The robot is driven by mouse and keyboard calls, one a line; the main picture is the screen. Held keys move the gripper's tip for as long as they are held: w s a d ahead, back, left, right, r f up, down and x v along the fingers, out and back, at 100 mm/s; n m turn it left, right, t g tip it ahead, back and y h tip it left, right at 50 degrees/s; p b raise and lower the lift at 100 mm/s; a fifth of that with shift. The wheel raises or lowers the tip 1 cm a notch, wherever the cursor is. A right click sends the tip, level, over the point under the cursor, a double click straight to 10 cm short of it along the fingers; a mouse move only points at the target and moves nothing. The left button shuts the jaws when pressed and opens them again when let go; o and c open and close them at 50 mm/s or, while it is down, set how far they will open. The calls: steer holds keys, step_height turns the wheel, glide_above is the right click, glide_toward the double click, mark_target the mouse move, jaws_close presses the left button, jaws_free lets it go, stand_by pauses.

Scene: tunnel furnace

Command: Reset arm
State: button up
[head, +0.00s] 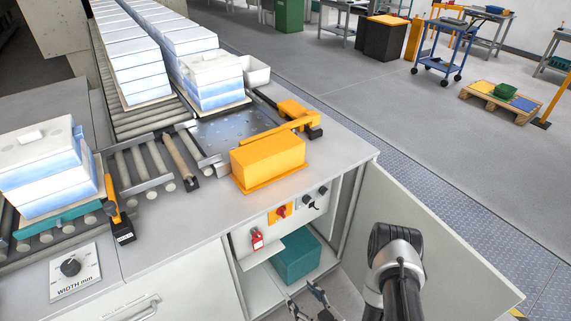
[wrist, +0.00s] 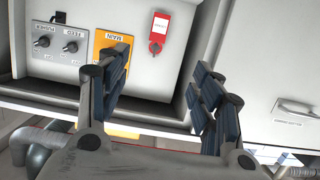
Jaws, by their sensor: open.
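My gripper (head: 312,303) is at the bottom edge of the head view, low in front of the open cabinet under the conveyor bench. My dark arm (head: 397,262) rises to its right. In the wrist view my gripper (wrist: 163,75) has its two dark padded fingers spread well apart, with nothing between them. Beyond the fingers is the control panel, seen upside down, with two black knobs (wrist: 70,46), an orange MAIN plate (wrist: 112,42) and a red tag (wrist: 160,27).
The open cabinet holds a teal box (head: 297,257); its door (head: 425,232) stands open at right. An orange box (head: 268,161) sits on the bench above the panel. White-blue stacks (head: 45,165) stand on rollers at left. Open floor (head: 330,75) lies beyond the bench.

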steer(key=w+d+r+n+g+h, duration=0.25)
steer(key=w+d+r, duration=0.25)
steer(key=w+r, duration=0.7)
steer(key=w+d+r+m+g+h, duration=0.1)
steer(key=d+r+m+h, duration=0.35)
steer(key=r, duration=1.05)
steer(key=s+d+r+m+g+h, duration=0.2)
steer(key=s+d+r, duration=0.1)
steer(key=s+r, duration=1.05)
steer(key=s+a+r+m+g, duration=0.1)
steer(key=s+a+r, duration=0.1)
steer(key=s, duration=0.6)
steer(key=s+a+r+m+g, duration=0.1)
steer(key=s+a+r, duration=0.1)
steer(key=s, duration=0.6)
steer(key=shift+s+r+m+y, duration=0.3)
steer(key=shift+r+m, duration=0.05)
steer(key=shift+m, duration=0.05)
steer(key=shift+g, duration=0.25)
